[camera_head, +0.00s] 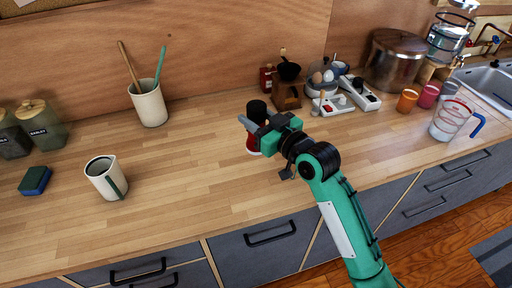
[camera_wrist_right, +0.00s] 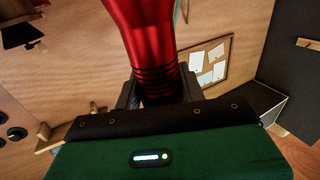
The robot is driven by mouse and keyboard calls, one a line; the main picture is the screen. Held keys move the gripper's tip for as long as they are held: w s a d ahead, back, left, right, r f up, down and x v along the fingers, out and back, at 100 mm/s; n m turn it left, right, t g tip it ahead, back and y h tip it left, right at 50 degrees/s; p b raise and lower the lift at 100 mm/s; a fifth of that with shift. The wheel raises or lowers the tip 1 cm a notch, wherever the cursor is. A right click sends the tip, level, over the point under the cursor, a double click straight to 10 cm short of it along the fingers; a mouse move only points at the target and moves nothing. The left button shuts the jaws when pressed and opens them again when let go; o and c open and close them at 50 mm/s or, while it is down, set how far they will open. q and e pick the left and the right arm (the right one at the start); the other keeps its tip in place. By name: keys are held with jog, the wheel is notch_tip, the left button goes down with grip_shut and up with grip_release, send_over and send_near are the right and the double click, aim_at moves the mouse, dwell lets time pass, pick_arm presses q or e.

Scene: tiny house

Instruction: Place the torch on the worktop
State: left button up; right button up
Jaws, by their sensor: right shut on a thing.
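The torch (camera_wrist_right: 150,38) is red with a black ribbed grip, and it fills the top middle of the right wrist view. In the head view its black end (camera_head: 257,108) points up and its red and white end (camera_head: 252,146) points down. My right gripper (camera_head: 252,126) is shut around its middle and hides part of it. The torch is roughly upright over the wooden worktop (camera_head: 205,165). I cannot tell whether its lower end touches the surface. My left gripper is in neither view.
A white jug (camera_head: 106,178), a utensil pot (camera_head: 149,104), a sponge (camera_head: 34,181) and jars (camera_head: 40,124) stand to the left. The worktop's middle is clear.

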notch_tip(320, 180, down, 6)
jog(key=shift+r, duration=0.1)
notch_tip(320, 180, down, 4)
jog(key=shift+f, duration=0.25)
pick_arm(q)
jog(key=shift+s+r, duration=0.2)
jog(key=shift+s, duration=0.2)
pick_arm(e)
jog(key=shift+f, duration=0.2)
jog(key=o, duration=1.1)
jog(key=shift+c, duration=0.2)
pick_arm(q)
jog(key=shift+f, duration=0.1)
pick_arm(e)
jog(key=shift+s+r, duration=0.1)
jog(key=shift+r, duration=0.1)
